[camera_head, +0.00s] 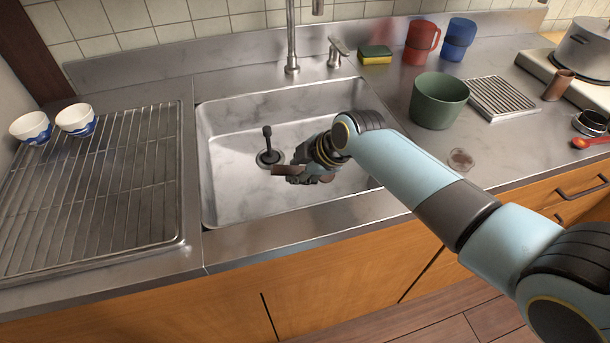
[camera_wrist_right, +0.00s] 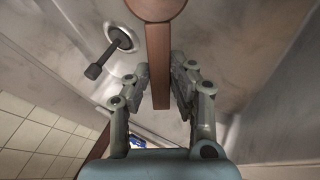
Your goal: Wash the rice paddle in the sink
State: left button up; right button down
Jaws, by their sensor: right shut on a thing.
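My right gripper (camera_head: 310,174) reaches into the steel sink (camera_head: 229,191) from the right. It is shut on the brown rice paddle (camera_head: 284,170), which sticks out to the left of the fingers, low in the basin. In the right wrist view the paddle's straight handle (camera_wrist_right: 158,65) lies between the fingers (camera_wrist_right: 160,88), with its rounded end (camera_wrist_right: 155,8) at the top edge. Whether the paddle touches the sink floor I cannot tell. The tap (camera_head: 291,40) stands behind the sink; I see no running water. My left gripper is out of view.
A dark upright piece (camera_head: 267,138) stands at the drain near the paddle. A drying rack (camera_head: 98,222) with two bowls (camera_head: 75,119) is at the left. A green tub (camera_head: 438,102), a sponge (camera_head: 375,54) and red and blue cups (camera_head: 459,38) stand at the right.

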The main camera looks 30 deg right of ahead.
notch_tip(320, 180, up, 10)
jog(key=p, duration=0.9)
jog(key=shift+r, duration=0.2)
dwell(1.2)
notch_tip(320, 180, up, 5)
jog(key=p, duration=0.5)
send_over(299, 173)
jog(key=shift+b, duration=0.3)
